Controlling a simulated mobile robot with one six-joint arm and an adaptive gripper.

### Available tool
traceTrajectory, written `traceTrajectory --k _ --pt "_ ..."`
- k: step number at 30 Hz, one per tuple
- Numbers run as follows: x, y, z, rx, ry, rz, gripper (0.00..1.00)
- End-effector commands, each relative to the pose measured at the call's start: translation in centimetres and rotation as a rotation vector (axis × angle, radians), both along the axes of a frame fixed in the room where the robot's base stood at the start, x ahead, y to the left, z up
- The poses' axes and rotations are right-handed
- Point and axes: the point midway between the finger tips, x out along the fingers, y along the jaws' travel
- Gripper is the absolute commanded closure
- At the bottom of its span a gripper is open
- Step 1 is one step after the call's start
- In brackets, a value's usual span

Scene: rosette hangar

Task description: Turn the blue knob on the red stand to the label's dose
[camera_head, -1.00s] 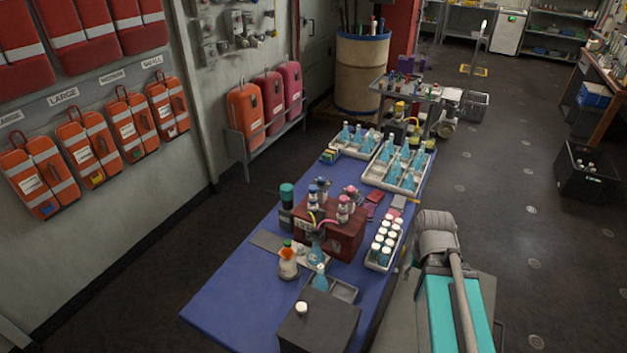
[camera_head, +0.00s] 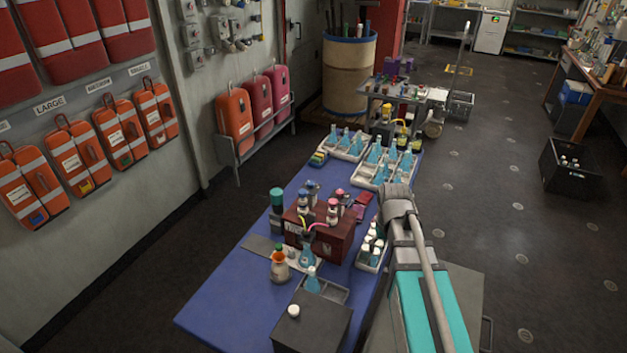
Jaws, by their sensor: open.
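The dark red stand (camera_head: 335,240) sits on the blue-topped table (camera_head: 225,300). A small blue top (camera_head: 302,194) shows at its upper left, perhaps the blue knob; pink tops (camera_head: 333,204) show beside it. A pale label (camera_head: 292,228) is on the stand's front left, its writing too small to read. My arm, teal and grey, reaches up at the right of the stand. My gripper does not show.
An orange-topped bottle (camera_head: 279,267) and a dark grey box (camera_head: 312,328) stand on the near table. Trays of blue flasks (camera_head: 385,165) fill the far end. The table's left front is clear.

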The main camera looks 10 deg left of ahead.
Motion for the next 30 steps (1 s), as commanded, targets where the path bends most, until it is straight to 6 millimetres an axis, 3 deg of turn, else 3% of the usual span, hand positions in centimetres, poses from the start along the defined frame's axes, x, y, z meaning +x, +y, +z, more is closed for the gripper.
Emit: traceTrajectory --k 1,3,11,18,24,30 --pt "3.2 1.1 1.1 -0.001 -0.001 0.046 0.21" --pt "6.2 2.6 1.8 -0.002 -0.002 0.118 0.21" --pt "17.2 9.4 4.7 -0.007 -0.005 0.394 0.21" --pt "26.3 16.9 7.2 -0.011 -0.007 0.644 0.21" --pt "31.1 22.0 8.5 -0.015 -0.008 0.796 0.21" --pt "32.8 24.1 8.9 -0.016 -0.009 0.861 0.21"
